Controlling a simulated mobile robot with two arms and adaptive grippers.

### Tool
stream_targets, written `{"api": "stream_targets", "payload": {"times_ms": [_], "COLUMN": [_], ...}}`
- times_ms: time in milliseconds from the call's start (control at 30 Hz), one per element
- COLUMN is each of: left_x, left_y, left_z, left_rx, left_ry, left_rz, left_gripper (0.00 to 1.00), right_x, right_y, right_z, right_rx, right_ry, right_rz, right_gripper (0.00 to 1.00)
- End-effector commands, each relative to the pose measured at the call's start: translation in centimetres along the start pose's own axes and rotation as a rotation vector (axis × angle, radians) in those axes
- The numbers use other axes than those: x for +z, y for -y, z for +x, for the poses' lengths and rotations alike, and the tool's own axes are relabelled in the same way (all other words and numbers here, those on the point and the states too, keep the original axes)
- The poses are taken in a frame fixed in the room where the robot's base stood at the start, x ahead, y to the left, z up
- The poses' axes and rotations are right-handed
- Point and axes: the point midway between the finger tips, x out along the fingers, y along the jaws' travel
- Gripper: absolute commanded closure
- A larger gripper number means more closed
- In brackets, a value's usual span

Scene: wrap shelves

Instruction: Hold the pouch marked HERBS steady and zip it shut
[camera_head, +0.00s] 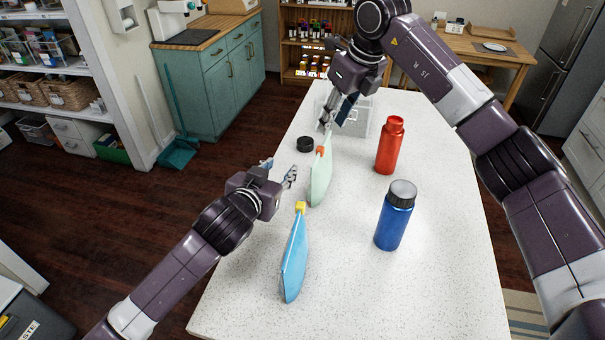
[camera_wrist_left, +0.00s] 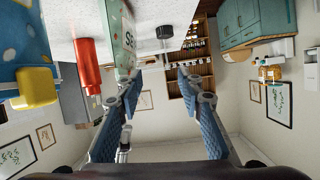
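A pale green pouch (camera_head: 320,178) stands upright on the white table, with an orange-red slider (camera_head: 320,150) on its top edge. In the left wrist view this pouch (camera_wrist_left: 121,35) shows part of a word, too cut off to read surely. A blue pouch (camera_head: 295,260) with a yellow slider (camera_head: 300,206) stands nearer; its marking is not readable. My left gripper (camera_head: 279,170) is open and empty, left of the green pouch and apart from it; its spread fingers show in the left wrist view (camera_wrist_left: 160,77). My right gripper (camera_head: 335,113) is open, above and beyond the green pouch.
A red bottle (camera_head: 389,148) and a blue bottle with a dark cap (camera_head: 394,219) stand right of the pouches. A clear bin (camera_head: 358,122) is at the far end. The near right table is clear.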

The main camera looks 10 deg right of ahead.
Motion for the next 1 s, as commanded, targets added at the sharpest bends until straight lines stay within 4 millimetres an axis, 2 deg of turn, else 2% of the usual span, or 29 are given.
{"api": "stream_targets", "payload": {"times_ms": [33,100,233,367,800,1000], "left_x": [-0.8,-1.3,-1.7,-1.8,-1.6,-1.6], "left_y": [-1.8,-3.6,-5.6,-6.2,-6.5,-6.6], "left_z": [-0.6,-1.4,-2.2,-1.9,3.7,5.0], "left_rx": [0.02,0.037,0.055,0.059,0.059,0.06], "left_ry": [0.001,0.01,0.022,0.028,0.027,0.027], "left_rz": [-0.021,-0.047,-0.079,-0.088,-0.087,-0.088], "left_gripper": [0.65,0.65,0.65,0.65,0.65,0.65], "right_x": [0.0,0.0,0.0,0.0,0.0,0.0], "right_y": [0.0,0.0,0.0,0.0,0.0,0.0], "right_z": [0.0,0.0,0.0,0.0,0.0,0.0], "right_rx": [0.0,0.0,0.0,0.0,0.0,0.0], "right_ry": [0.0,0.0,0.0,0.0,0.0,0.0], "right_rz": [0.0,0.0,0.0,0.0,0.0,0.0], "right_gripper": [0.71,0.71,0.71,0.71,0.71,0.71]}}
